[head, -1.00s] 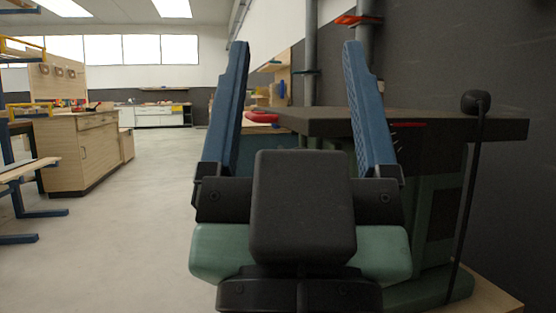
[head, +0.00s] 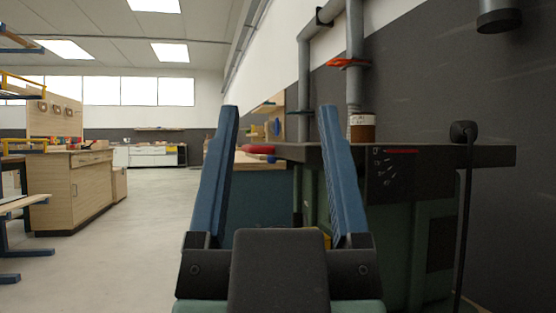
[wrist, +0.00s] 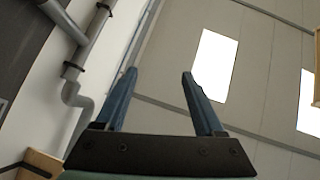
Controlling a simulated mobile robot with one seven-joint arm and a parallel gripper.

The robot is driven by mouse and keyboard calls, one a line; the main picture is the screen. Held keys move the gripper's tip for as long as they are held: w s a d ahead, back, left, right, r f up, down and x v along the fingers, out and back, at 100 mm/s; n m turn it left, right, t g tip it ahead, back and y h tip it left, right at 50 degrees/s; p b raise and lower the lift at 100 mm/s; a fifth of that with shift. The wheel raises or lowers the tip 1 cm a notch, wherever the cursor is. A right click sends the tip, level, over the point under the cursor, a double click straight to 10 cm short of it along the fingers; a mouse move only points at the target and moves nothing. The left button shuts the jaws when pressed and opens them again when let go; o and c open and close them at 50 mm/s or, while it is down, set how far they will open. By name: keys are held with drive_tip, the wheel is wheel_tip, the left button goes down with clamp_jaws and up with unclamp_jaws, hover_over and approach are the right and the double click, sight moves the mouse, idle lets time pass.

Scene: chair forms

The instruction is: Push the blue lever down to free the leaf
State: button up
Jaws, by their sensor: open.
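My gripper (head: 279,107) is open and empty, its two blue fingers pointing up and apart in the head view. In the wrist view the gripper (wrist: 159,74) is also open, with only wall, pipes and ceiling beyond it. A dark-topped green machine (head: 440,156) stands behind and right of the fingers. A thin black rod with a black knob (head: 463,131) rises at its front right, apart from the gripper. I cannot make out a blue lever or a leaf in either view. The right finger and my wrist hide part of the machine.
A brown and white can (head: 361,127) stands on the machine top's far side. Grey pipes (head: 305,80) run along the right wall. A wooden cabinet (head: 72,190) and blue-legged bench (head: 12,212) stand left. The floor (head: 125,235) between is clear.

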drive_tip(key=shift+r, duration=0.25)
drive_tip(key=shift+c, duration=1.2)
wheel_tip(320, 180, up, 7)
drive_tip(key=p, duration=0.7)
drive_tip(key=shift+r+p, duration=0.15)
drive_tip(key=shift+p, duration=0.2)
clamp_jaws()
wheel_tip(320, 180, up, 50)
drive_tip(key=p, duration=4.9)
drive_tip(key=shift+f+p, duration=0.2)
drive_tip(key=shift+p, duration=0.1)
